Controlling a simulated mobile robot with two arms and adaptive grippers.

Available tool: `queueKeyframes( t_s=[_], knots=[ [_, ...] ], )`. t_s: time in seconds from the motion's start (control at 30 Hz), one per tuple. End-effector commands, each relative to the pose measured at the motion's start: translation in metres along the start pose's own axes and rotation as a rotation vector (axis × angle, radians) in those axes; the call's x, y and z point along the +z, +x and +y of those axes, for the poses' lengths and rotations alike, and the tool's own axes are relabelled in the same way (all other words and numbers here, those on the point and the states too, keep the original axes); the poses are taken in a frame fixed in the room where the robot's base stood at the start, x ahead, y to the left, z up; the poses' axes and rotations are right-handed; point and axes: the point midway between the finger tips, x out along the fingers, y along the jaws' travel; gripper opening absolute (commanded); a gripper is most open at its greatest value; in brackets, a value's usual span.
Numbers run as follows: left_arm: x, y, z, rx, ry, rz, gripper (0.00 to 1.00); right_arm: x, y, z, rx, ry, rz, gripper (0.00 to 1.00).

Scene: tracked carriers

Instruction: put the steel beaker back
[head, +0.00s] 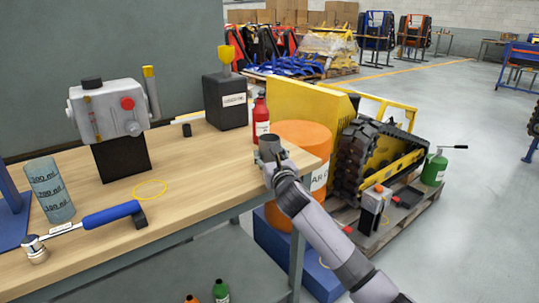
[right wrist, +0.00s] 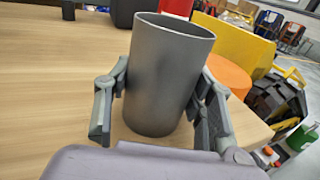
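The steel beaker (right wrist: 165,75) is a plain grey metal cylinder, open at the top and upright. It fills the middle of the right wrist view. In the head view it shows small and dark (head: 270,143) at the right end of the wooden bench (head: 190,160). My right gripper (head: 268,158) has one finger on each side of it, in contact near its upper half. Whether its base touches the bench I cannot tell. A thin yellow ring (head: 150,190) is marked on the bench top, empty. My left gripper is not in view.
On the bench are a graduated beaker (head: 50,190), a blue-handled torque wrench (head: 100,216), a grey device (head: 110,115), a black box (head: 226,100) and a red bottle (head: 261,118). An orange drum (head: 310,140) and a tracked carrier (head: 375,150) stand beyond the bench's right end.

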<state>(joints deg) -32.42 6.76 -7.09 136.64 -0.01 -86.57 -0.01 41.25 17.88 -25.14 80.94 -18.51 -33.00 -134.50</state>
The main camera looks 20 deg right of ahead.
Motion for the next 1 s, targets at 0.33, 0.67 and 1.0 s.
queueKeyframes(
  t_s=[0.33, 0.67, 1.0],
  knots=[
    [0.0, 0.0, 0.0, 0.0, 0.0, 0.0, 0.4, 0.0, 0.0, 0.0, 0.0, 0.0, 0.0, 0.67],
    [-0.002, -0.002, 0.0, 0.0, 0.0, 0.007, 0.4, 0.004, -0.007, 0.0, 0.001, -0.002, 0.0, 0.67],
    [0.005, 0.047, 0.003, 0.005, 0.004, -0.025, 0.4, 0.004, -0.066, 0.0, 0.002, -0.003, 0.0, 0.67]
  ],
)
